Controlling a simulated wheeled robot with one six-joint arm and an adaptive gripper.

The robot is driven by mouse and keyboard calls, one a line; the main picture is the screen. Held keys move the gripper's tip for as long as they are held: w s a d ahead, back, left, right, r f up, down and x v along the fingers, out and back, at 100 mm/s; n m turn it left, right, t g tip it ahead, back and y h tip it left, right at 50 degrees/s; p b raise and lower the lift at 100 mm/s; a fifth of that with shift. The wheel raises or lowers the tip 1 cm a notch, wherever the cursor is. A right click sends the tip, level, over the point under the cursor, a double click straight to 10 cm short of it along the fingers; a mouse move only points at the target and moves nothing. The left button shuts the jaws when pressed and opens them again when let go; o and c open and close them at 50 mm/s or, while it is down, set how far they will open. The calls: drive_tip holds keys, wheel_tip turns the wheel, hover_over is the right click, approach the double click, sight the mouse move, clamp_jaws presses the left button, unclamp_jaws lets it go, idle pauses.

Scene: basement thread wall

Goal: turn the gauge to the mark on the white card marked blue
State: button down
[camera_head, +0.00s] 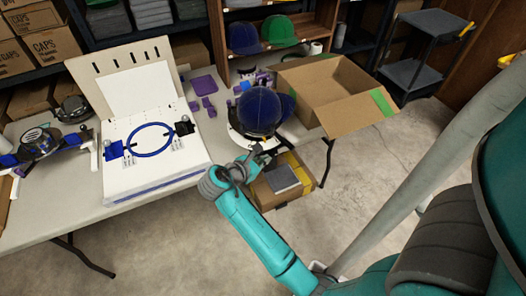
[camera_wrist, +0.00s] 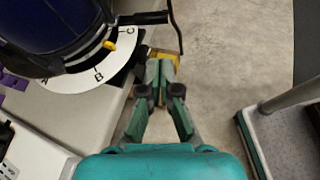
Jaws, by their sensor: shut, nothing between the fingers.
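The gauge shows as a white dial (camera_wrist: 100,78) with black letters A, B and C along its edge. A short yellow pointer (camera_wrist: 110,45) lies on it, between B and C. A dark blue cap (camera_head: 262,110) sits above the dial, which shows as a white ring in the head view (camera_head: 236,132). A black crank-like rod (camera_wrist: 150,18) reaches out past the dial's right side. My gripper (camera_wrist: 160,68) is shut and empty, beside the dial past the table edge. No card with a readable blue mark shows; a blank white panel (camera_head: 132,92) stands at the left.
A white machine with a blue hoop (camera_head: 151,140) stands left on the table (camera_head: 72,190). An open cardboard box (camera_head: 325,92) is right of the cap. A yellow-edged box with a grey book (camera_head: 283,178) sits below the table edge. Bare floor (camera_head: 380,160) lies right.

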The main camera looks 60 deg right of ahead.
sight(289, 147)
drive_tip(key=shift+h, duration=0.3)
drive_tip(key=x, duration=1.3)
drive_tip(key=shift+s+r, duration=0.1)
drive_tip(key=shift+s, duration=0.05)
drive_tip(key=shift+s+d, duration=0.25)
drive_tip(key=shift+d, duration=0.2)
drive_tip(key=d+n+t, duration=0.4)
drive_tip(key=d, duration=0.3)
drive_tip(key=shift+s+d+r, duration=0.3)
drive_tip(key=shift+s+d, duration=0.1)
drive_tip(key=shift+a, duration=0.1)
